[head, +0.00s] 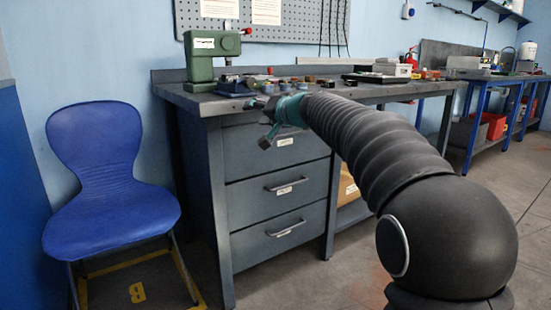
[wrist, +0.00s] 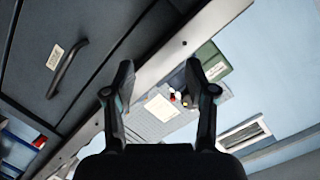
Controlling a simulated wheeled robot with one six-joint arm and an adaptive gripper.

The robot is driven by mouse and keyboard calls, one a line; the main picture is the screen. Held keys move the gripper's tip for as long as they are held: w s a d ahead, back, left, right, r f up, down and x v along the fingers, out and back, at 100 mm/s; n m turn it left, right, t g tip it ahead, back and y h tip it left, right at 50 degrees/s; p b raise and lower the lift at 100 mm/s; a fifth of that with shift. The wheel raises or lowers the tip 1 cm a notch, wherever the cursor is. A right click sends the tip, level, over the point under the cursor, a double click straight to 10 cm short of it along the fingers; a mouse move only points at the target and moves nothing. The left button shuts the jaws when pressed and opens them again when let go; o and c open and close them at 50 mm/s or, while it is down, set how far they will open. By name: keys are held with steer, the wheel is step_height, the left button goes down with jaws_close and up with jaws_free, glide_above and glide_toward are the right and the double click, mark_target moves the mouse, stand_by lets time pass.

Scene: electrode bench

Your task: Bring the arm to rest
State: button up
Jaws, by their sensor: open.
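My gripper (wrist: 158,78) is open in the wrist view, its two dark fingers apart with nothing between them. In the head view my gripper (head: 266,112) is small and partly hidden by my arm, in front of the left part of the workbench (head: 205,105). My black ribbed arm reaches from the lower right toward the bench's front edge. The wrist view is tilted and shows the bench's drawer front and edge close by. I cannot tell whether any part touches the bench.
A green press (head: 203,62) stands on the bench's left end, with several small items along the top. A blue chair (head: 108,190) stands left of the drawers (head: 275,185). Another blue-legged bench (head: 490,85) is at the right. Floor between chair and drawers is narrow.

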steer(key=s+d+f+g+h+p, duration=0.1)
steer(key=s+d+f+g+h, duration=0.15)
steer(key=s+f, duration=0.6)
steer(key=s+d+f+g+h+p, duration=0.2)
steer(key=s+d+f+g, duration=0.15)
steer(key=s+f, duration=0.5)
steer(key=s+d+h+p, duration=0.1)
steer(key=s+d, duration=0.3)
steer(key=s, duration=0.6)
steer(key=s+d+h+p, duration=0.2)
steer(key=s+d+p, duration=0.2)
steer(key=s, duration=0.5)
steer(key=s+d+n+h+p, duration=0.1)
steer(key=s+d+h+p, duration=0.1)
steer(key=s+d, duration=0.4)
steer(key=shift+s+d+g, duration=0.2)
steer(key=shift+s+g, duration=0.2)
steer(key=shift+s, duration=1.9)
